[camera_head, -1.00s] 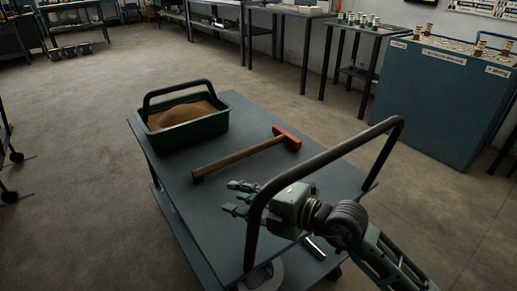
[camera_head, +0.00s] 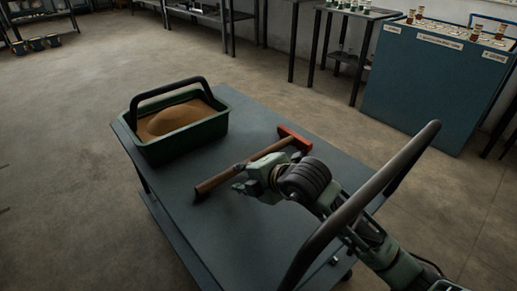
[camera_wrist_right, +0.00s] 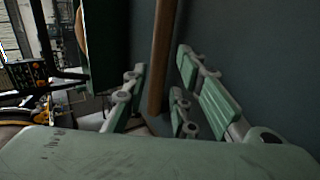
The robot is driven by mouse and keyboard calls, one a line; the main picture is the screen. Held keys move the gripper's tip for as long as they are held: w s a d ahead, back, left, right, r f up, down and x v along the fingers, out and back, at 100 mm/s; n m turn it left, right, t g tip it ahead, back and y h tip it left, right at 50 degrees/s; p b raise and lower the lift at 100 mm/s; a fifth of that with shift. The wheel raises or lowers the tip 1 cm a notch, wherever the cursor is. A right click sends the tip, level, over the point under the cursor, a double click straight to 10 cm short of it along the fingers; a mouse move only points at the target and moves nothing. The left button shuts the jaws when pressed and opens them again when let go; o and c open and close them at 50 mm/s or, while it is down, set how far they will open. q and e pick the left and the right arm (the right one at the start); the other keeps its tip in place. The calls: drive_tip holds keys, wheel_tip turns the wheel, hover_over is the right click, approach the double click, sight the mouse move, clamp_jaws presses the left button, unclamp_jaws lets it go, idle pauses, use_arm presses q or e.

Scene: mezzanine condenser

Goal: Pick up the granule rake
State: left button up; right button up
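The granule rake, with a brown wooden handle (camera_head: 213,181) and a red head (camera_head: 295,138), lies on the grey-blue cart top (camera_head: 190,215). My right gripper (camera_head: 243,180) is over the handle in the head view, with its wrist covering part of the cart top. In the right wrist view the handle (camera_wrist_right: 162,55) runs between the green fingers of the open gripper (camera_wrist_right: 160,98). The fingers stand apart on either side of it, and I cannot tell whether any finger touches it. My left gripper is not in view.
A green tub (camera_head: 190,140) with a black handle, full of tan granules (camera_head: 176,118), stands at the cart's far left. The cart's black push bar (camera_head: 365,205) rises beside my right arm. A blue cabinet (camera_head: 430,95) stands behind.

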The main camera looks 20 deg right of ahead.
sight(233, 173)
drive_tip(key=shift+x, duration=0.85)
drive_tip(key=b+x, duration=0.1)
drive_tip(key=x, duration=0.3)
drive_tip(key=shift+w+d+f, duration=0.1)
drive_tip(key=shift+w+f, duration=0.1)
drive_tip(key=shift+w, duration=0.05)
drive_tip(key=shift+w+f, duration=0.15)
drive_tip(key=shift+w, duration=0.1)
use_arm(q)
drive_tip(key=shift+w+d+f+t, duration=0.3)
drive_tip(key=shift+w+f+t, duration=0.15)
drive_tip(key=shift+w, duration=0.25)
use_arm(e)
clamp_jaws()
